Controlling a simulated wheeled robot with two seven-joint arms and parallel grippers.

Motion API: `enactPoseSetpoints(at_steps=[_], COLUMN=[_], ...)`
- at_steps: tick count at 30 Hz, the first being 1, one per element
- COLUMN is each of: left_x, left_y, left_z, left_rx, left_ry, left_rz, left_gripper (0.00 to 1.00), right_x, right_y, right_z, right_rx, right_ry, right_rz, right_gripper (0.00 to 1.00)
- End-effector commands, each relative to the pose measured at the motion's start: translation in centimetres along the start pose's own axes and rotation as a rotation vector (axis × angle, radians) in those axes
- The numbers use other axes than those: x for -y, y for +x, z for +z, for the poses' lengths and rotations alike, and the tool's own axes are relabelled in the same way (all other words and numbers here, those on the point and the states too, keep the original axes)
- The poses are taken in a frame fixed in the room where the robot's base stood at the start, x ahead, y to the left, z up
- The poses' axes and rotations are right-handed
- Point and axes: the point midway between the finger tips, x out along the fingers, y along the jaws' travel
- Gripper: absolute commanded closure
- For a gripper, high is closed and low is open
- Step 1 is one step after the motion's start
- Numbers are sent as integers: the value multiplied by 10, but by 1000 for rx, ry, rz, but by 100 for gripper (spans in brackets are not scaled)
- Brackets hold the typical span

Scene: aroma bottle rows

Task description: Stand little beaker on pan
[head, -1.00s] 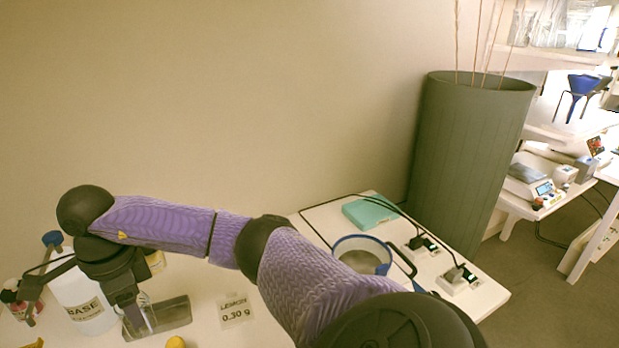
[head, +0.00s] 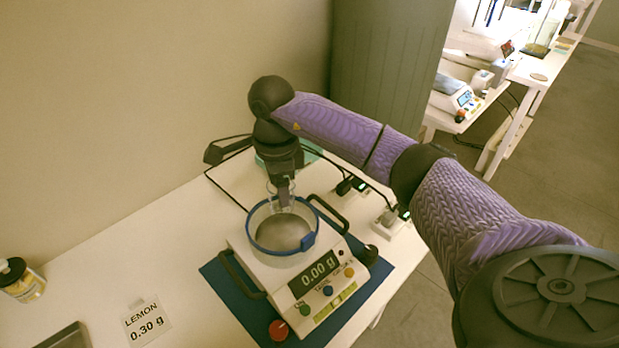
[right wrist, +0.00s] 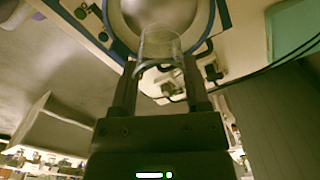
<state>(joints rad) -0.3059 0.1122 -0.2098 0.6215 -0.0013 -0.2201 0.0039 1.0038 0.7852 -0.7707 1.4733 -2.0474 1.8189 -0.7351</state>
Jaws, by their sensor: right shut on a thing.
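A small clear glass beaker (right wrist: 160,45) is between the fingers of my right gripper (head: 284,196), which is shut on it. In the right wrist view my right gripper (right wrist: 160,75) points at the scale's round pan. The pan (head: 280,240) is grey metal inside a clear ring with a blue rim, on top of a white scale (head: 262,268). The beaker is over the back part of the ring in the head view; I cannot tell whether it touches anything. The scale's display (head: 318,269) reads 0.00 g. My left gripper is not in view.
The scale stands on a blue mat (head: 225,285) with a red knob (head: 279,329) at its front. A LEMON 0.30 g card (head: 147,320) and a yellow-filled bottle (head: 22,280) are to the left. Black cables and plugs (head: 352,186) lie behind the scale.

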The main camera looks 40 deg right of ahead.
Motion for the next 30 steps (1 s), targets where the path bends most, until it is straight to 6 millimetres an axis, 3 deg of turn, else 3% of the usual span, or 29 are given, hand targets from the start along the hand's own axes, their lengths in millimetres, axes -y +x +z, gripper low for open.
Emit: enactPoseSetpoints(at_steps=[1,3,12,22,23,27,30], left_x=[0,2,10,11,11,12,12], left_y=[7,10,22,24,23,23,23], left_z=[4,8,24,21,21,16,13], left_rx=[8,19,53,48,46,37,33], left_ry=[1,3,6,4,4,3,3], left_rz=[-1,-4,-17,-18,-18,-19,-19], left_gripper=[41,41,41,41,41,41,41], right_x=[-1,-1,-1,0,0,0,0], right_y=[18,33,80,83,82,81,81], right_z=[0,0,0,0,0,0,0], right_rx=[-1,0,0,0,0,0,0], right_ry=[0,1,1,1,1,1,1], right_rz=[7,5,4,1,1,1,1], right_gripper=[100,100,100,100,34,5,5])
